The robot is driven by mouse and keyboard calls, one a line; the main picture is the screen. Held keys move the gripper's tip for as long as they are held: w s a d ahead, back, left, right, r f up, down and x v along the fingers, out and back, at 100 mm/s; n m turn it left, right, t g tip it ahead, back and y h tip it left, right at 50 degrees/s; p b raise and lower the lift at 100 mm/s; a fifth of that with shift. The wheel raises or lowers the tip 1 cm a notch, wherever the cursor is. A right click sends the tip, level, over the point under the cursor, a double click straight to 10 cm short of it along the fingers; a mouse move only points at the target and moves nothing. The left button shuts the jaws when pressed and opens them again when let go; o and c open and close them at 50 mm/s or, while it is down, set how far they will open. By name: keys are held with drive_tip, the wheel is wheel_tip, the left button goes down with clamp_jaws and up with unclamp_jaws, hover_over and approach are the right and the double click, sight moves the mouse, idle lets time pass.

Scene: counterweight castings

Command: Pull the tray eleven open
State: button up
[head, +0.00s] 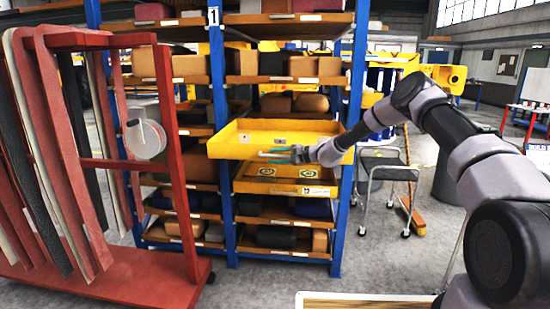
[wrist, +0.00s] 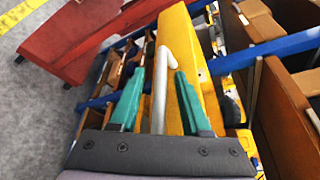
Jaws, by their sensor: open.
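A yellow tray (head: 228,149) stands out from the front of the blue-posted rack, at about mid-height in the head view. A small label is on its front; I cannot read a number on it. My gripper (head: 276,155) is at the tray's front face. In the wrist view, my gripper (wrist: 161,74) is open, with one teal finger on each side of a pale bar handle (wrist: 159,98). The handle runs between the fingers, and a gap shows on both sides. The yellow tray front (wrist: 184,40) lies just beyond it.
Another yellow surface with green round marks (head: 268,171) is just below the tray. Shelves above and below hold brown and dark blocks. A red rack with hanging straps (head: 180,165) stands at left. A grey cart (head: 388,172) is right of the blue post.

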drive_tip(key=v, duration=1)
drive_tip(key=shift+d, duration=0.35)
drive_tip(key=shift+s+r, duration=0.1)
drive_tip(key=shift+r, duration=0.05)
drive_tip(key=s+d+r+n+g+h, duration=0.1)
drive_tip(key=s+d+r+n+h, duration=0.25)
drive_tip(key=s+r, duration=0.65)
drive_tip(key=s+d+r+n+g+h, duration=0.2)
drive_tip(key=s+d+r+n+h, duration=0.15)
drive_tip(key=s+r, duration=0.7)
drive_tip(key=s+d+r+t+h, duration=0.2)
drive_tip(key=s+d, duration=0.6)
drive_tip(key=s, duration=0.4)
drive_tip(key=s+d+r+t+h, duration=0.2)
drive_tip(key=s+d+r, duration=0.3)
drive_tip(key=s+d, duration=0.4)
drive_tip(key=s+h, duration=0.1)
drive_tip(key=s, duration=0.3)
drive_tip(key=shift+r+m+t+h, duration=0.2)
drive_tip(key=shift+m+t+h, duration=0.1)
drive_tip(key=shift+d, duration=0.15)
